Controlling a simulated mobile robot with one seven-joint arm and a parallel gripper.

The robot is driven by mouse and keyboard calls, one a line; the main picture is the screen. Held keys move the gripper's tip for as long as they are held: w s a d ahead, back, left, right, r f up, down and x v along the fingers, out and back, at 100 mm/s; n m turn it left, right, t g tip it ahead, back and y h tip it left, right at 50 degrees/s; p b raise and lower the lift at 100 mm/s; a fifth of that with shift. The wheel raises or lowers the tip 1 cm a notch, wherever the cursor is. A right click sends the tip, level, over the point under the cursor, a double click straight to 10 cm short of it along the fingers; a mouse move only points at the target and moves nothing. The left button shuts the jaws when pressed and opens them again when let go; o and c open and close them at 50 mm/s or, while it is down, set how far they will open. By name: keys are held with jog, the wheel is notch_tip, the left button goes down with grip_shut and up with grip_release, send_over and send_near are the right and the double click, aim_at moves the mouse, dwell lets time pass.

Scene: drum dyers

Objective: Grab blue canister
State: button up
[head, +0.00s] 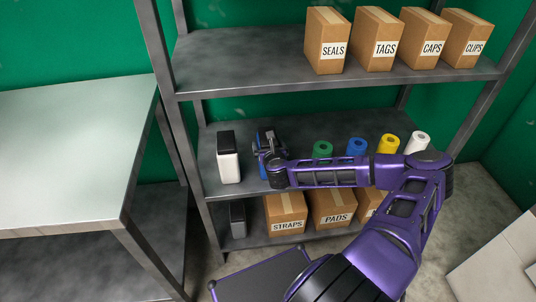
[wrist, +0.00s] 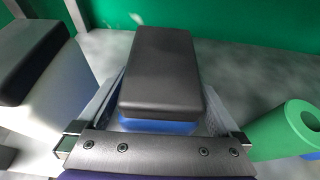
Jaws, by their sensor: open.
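The blue canister (wrist: 160,75) has a black lid and a blue body. It stands on the middle shelf, between the two fingers of my gripper (wrist: 158,112) in the wrist view. The fingers are open, one on each side of it. I cannot tell whether either finger touches it. In the head view my gripper (head: 268,143) is at the canister and covers most of it. A bit of blue body (head: 263,171) shows below the gripper.
A white canister with a black lid (head: 228,160) stands close left. Green (head: 322,149), blue (head: 357,147), yellow (head: 388,145) and white (head: 417,142) rolls stand to the right. The upper shelf (head: 250,65) is above, with labelled boxes (head: 327,42). A table (head: 70,150) is at left.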

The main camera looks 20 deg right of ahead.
grip_shut()
jog(key=shift+r, duration=0.1)
dwell(0.3)
